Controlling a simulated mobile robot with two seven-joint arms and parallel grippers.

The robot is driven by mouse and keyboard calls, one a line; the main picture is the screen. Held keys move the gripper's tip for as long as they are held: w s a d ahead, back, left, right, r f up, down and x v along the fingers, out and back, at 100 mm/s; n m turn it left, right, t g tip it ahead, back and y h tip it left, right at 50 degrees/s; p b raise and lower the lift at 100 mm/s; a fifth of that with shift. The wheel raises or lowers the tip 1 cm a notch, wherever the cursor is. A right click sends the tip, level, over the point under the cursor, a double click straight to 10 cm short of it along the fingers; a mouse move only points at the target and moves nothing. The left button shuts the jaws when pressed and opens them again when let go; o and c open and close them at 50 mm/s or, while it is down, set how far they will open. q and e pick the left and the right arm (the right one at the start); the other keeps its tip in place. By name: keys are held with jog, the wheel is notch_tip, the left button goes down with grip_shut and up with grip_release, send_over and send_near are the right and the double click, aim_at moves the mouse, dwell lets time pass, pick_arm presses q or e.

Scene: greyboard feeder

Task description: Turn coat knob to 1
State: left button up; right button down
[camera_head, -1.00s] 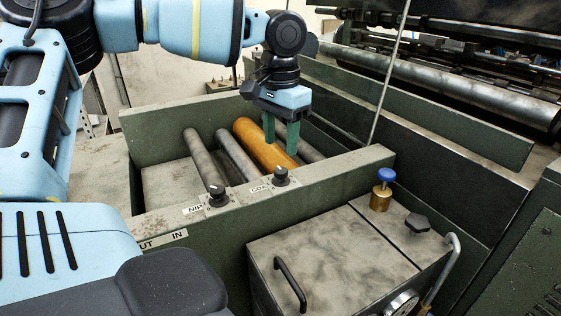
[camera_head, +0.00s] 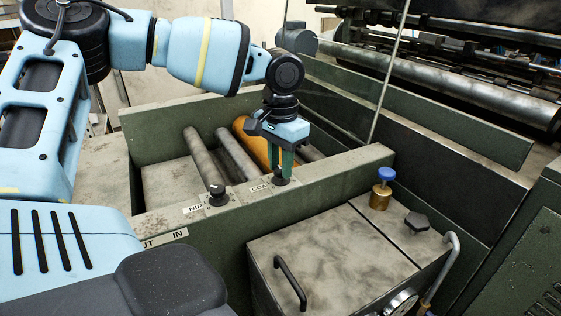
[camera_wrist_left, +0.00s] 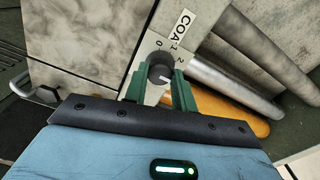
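The coat knob (camera_wrist_left: 160,68) is a dark round knob on a plate lettered "COA" with marks 0, 1 and 2, seen in the left wrist view. A pale pointer line shows on its face; which mark it points to is unclear. In the head view the coat knob (camera_head: 281,180) sits on the green front wall, partly covered by my left gripper (camera_head: 282,176). The green fingers of my left gripper (camera_wrist_left: 160,80) straddle the knob, one on each side and very close to it. Whether they press on it cannot be told. My right gripper is not in view.
A similar nip knob (camera_head: 218,194) stands left of it on the same wall (camera_head: 335,165). Behind are grey rollers (camera_head: 236,155) and an orange roller (camera_head: 245,130). In front is a box (camera_head: 325,250) with a handle, a blue-topped brass fitting (camera_head: 382,188) and a black star knob (camera_head: 417,222).

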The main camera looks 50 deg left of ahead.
pick_arm(q)
jog(key=c, duration=0.4)
jog(key=shift+n, duration=0.3)
jog(key=n, duration=1.1)
jog(key=shift+b, duration=0.35)
jog(key=shift+n, duration=2)
jog(key=o, duration=1)
